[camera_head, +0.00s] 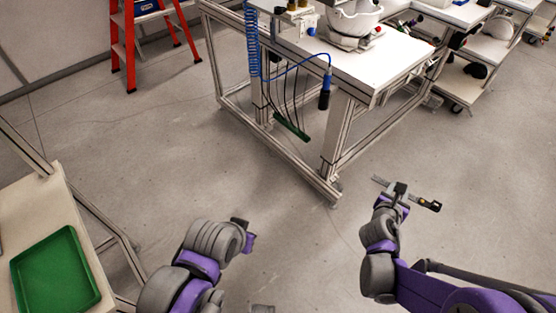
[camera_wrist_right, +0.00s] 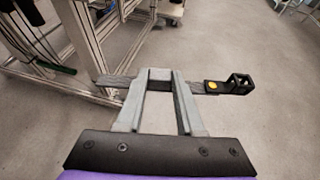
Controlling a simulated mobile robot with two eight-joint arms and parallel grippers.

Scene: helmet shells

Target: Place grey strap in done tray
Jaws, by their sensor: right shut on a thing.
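The grey strap (camera_wrist_right: 197,87) is gripped across its length in my right gripper (camera_wrist_right: 160,76) and sticks out on both sides. Its right end carries a black buckle with a yellow-orange dot (camera_wrist_right: 212,86). In the head view the strap (camera_head: 379,180) and my right gripper (camera_head: 399,188) are in the air over the floor at the right. A green tray (camera_head: 55,272), empty where it shows, lies on a pale table at the lower left, far from the strap. My left gripper (camera_head: 244,236) is at lower centre, holding nothing visible; its jaws are unclear.
A white-topped workbench (camera_head: 372,62) with a metal frame stands ahead, with a white helmet shell (camera_head: 354,17) on it. Cables and a blue coiled hose (camera_head: 251,42) hang from it. A red ladder (camera_head: 126,45) stands at the back left. The middle floor is clear.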

